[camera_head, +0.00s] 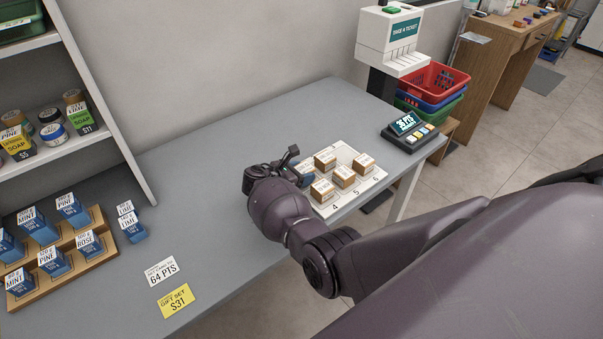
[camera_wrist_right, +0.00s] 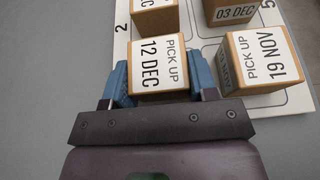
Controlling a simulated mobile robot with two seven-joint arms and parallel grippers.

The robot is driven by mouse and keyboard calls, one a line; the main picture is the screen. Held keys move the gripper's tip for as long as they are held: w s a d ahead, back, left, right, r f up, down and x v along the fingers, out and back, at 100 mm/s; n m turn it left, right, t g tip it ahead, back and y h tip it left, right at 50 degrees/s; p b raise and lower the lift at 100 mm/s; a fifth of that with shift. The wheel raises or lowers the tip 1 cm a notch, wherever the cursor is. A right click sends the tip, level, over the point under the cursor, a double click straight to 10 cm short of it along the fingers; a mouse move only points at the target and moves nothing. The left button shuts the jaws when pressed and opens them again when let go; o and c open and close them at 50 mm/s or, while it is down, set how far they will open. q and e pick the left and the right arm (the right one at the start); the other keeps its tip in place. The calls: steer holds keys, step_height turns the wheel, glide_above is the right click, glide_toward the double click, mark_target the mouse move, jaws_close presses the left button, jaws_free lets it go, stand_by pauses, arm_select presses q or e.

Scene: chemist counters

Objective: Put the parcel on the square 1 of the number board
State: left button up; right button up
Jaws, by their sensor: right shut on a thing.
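My right gripper (camera_wrist_right: 158,88) is shut on a small wooden parcel (camera_wrist_right: 158,55) with a white "PICK UP 12 DEC" label, one blue finger on each side. In the head view, my right gripper (camera_head: 298,172) is at the left end of the white number board (camera_head: 341,149), and the arm and jaws largely hide the held parcel. It is over the board's left end, beside the "19 NOV" parcel (camera_wrist_right: 261,58) and the front square marked 4. The held parcel covers any number under it; I cannot tell whether it touches the board. My left gripper is out of view.
Several other labelled parcels (camera_head: 344,175) stand close together on the board. A payment terminal (camera_head: 413,130) and ticket machine (camera_head: 392,40) are beyond it. A boxed-goods rack (camera_head: 98,255) and cards (camera_head: 176,300) lie at left.

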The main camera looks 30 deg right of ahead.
steer(key=shift+f, duration=0.2)
steer(key=o, duration=0.9)
steer(key=shift+o, duration=0.2)
steer(key=shift+r, duration=0.1)
